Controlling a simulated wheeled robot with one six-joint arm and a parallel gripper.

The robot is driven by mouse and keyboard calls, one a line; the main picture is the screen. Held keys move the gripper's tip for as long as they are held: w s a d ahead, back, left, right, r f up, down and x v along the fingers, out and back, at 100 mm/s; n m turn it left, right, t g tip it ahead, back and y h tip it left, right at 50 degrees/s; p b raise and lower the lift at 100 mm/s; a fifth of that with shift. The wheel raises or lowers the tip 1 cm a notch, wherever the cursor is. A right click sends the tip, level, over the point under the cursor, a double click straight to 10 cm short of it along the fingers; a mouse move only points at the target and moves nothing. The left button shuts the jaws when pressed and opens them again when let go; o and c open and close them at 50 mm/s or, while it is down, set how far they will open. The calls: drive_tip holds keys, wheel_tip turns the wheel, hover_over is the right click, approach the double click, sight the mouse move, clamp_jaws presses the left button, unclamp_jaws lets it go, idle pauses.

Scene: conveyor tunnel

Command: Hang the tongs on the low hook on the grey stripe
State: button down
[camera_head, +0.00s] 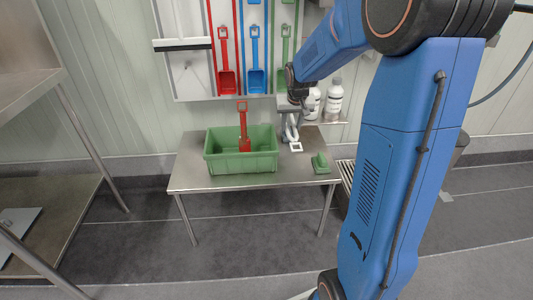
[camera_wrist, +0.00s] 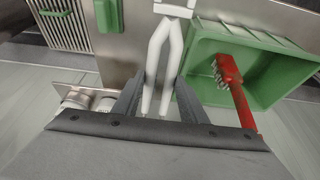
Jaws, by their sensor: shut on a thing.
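White tongs (camera_head: 291,130) are held in my gripper (camera_head: 290,104), above the right part of the steel table. In the wrist view the tongs (camera_wrist: 158,52) run between the two dark fingers of my gripper (camera_wrist: 155,88), which is shut on them. A white square end (camera_head: 296,147) shows at their lower end, close over the table; I cannot tell whether it touches. The wall board (camera_head: 195,97) has red, blue and green stripes and a pale greyish section (camera_head: 196,75) at the left. I cannot clearly make out the low hook there.
A green crate (camera_head: 240,165) stands on the steel table (camera_head: 190,185) with a red-handled brush (camera_head: 243,122) in it. A green brush or scoop (camera_head: 320,163) lies at the table's right. A squeegee (camera_head: 183,45), red shovel (camera_head: 227,80) and blue shovel (camera_head: 256,80) hang on the board.

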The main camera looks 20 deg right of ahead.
wheel_tip(320, 180, down, 17)
drive_tip(key=shift+s+r, duration=0.1)
idle(0.5)
drive_tip(key=c, duration=1.4)
unclamp_jaws()
